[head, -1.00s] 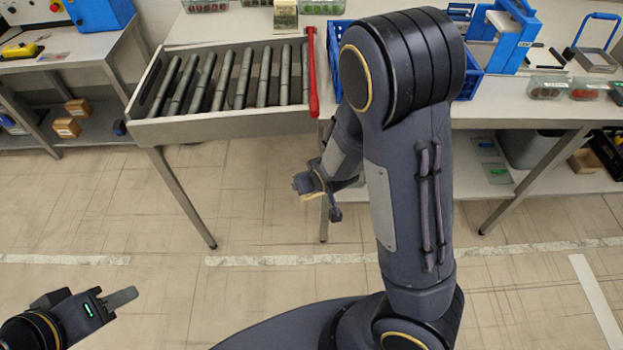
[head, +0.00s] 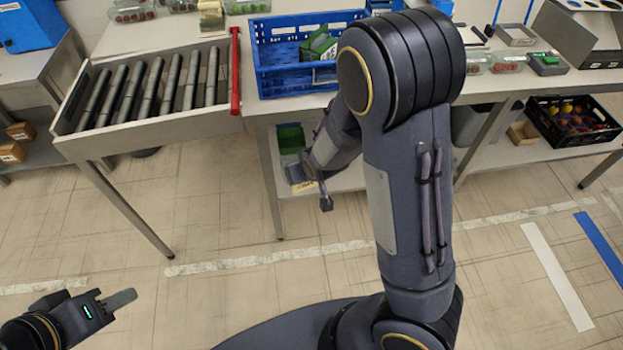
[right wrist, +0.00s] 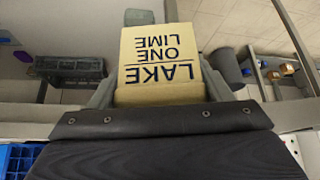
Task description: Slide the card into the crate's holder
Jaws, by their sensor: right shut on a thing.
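The cream card (right wrist: 160,52) fills the middle of the right wrist view, with "LAKE ONE LIME" printed on it, upside down to me. My right gripper (head: 312,194) is shut on it, one finger at each side. In the head view only a small pale piece of the card (head: 304,187) shows, in front of the table's edge and lower than its top. The blue crate (head: 285,78) stands on the table, beyond the gripper.
A roller conveyor (head: 150,125) with a red end bar (head: 235,75) lies left of the crate. A green box (head: 319,44) is in the crate. A black crate of fruit (head: 570,145) sits on the lower shelf at right. The floor in front is clear.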

